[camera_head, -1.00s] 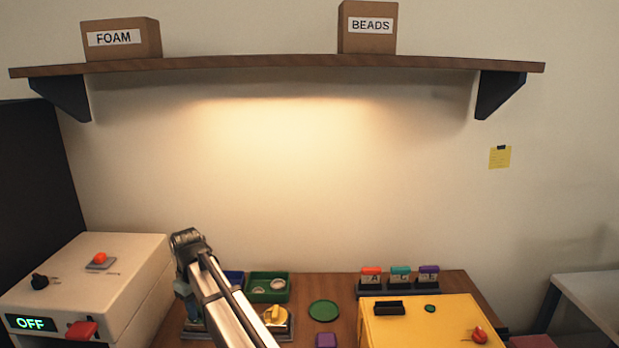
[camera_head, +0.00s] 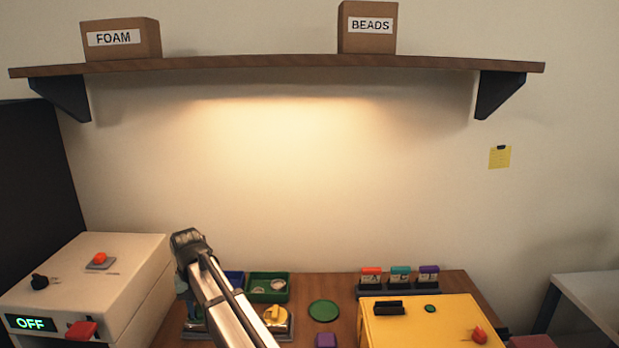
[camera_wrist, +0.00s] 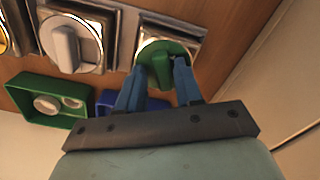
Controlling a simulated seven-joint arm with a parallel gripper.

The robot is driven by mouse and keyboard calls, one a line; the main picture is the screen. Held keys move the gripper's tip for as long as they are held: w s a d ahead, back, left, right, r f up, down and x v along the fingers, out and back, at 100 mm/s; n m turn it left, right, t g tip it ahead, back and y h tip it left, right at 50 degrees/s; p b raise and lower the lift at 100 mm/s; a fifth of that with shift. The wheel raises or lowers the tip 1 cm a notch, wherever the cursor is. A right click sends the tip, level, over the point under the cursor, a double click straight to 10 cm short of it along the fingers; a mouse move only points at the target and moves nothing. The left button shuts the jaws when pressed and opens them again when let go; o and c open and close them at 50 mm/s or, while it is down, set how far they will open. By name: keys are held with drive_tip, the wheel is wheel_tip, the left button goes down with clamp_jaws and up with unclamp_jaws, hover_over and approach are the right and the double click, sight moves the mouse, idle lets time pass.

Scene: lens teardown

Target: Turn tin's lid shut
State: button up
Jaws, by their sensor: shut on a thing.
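A tin with a round green lid (camera_wrist: 158,50) sits in a square base near the top middle of the wrist view. The lid has an upright green grip bar across it. My gripper (camera_wrist: 161,68) is over this lid, with its two blue fingers shut on the bar from both sides. The fingers hide part of the lid, and I cannot tell from the picture how far it is turned.
A green tray (camera_wrist: 42,110) with ring parts and a blue tray (camera_wrist: 103,97) are close by. A yellow box (camera_head: 420,325) stands to the right.

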sight(199, 309)
drive_tip(key=shift+s+f, duration=0.55)
drive_tip(key=shift+f, duration=0.15)
drive_tip(key=m, duration=0.5)
drive_tip(key=shift+w+a+m, duration=0.1)
drive_tip(key=shift+m, duration=0.2)
drive_tip(key=shift+c, duration=0.3)
drive_tip(key=o, duration=0.5)
drive_tip(key=shift+r, duration=0.1)
drive_tip(key=shift+w+a+r, duration=0.1)
drive_tip(key=shift+w+r, duration=0.1)
drive_tip(key=shift+r, duration=1.25)
drive_tip(key=shift+w+r, duration=0.2)
drive_tip(key=shift+r, duration=2.35)
